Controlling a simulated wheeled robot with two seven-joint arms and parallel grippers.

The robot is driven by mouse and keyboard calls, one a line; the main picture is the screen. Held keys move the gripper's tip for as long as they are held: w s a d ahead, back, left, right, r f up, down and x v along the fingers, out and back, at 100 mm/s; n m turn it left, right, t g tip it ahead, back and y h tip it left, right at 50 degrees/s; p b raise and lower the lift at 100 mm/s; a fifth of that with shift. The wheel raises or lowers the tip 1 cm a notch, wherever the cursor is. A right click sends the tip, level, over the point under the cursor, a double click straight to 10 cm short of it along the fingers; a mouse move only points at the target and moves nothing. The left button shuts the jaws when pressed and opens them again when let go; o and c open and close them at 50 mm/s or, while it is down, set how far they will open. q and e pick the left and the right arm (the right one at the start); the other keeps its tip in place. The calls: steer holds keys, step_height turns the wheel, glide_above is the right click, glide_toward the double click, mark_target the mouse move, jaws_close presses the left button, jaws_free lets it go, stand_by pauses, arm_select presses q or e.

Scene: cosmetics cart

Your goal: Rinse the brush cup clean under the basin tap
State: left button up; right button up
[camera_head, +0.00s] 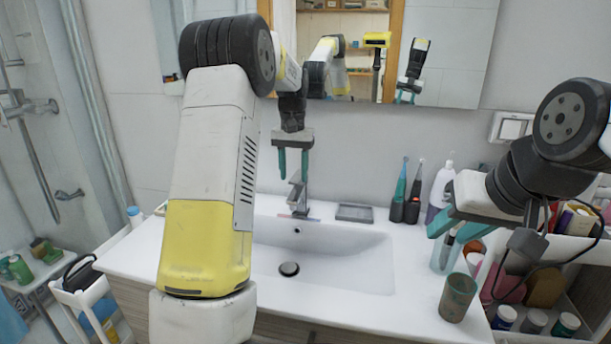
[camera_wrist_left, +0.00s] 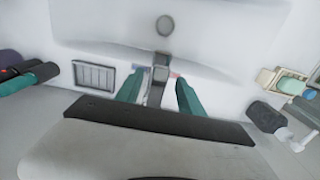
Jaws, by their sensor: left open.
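The brush cup is most likely the murky brown-green cup (camera_head: 457,298), upright on the counter's front right. The basin tap (camera_head: 300,192) stands at the basin's back edge; in the left wrist view the tap (camera_wrist_left: 157,75) shows between my fingers. My left gripper (camera_head: 293,178) is open and empty, pointing down at the tap, its teal fingers (camera_wrist_left: 160,80) on either side of it. Whether they touch it is unclear. My right gripper (camera_head: 445,238) is above the right of the counter, its teal fingers apart, near a clear glass (camera_head: 443,258). Nothing is clearly held in it.
The white basin (camera_head: 350,262) is empty, with a dark drain (camera_head: 289,269). A grey soap dish (camera_head: 354,212), electric toothbrushes (camera_head: 413,200) and a pump bottle (camera_head: 440,185) stand behind. A loaded cart (camera_head: 550,290) crowds the right; a mirror hangs above.

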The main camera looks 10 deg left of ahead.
arm_select(q)
steer(key=shift+f, duration=0.6)
steer(key=shift+c, duration=0.3)
jaws_close()
stand_by(0.8)
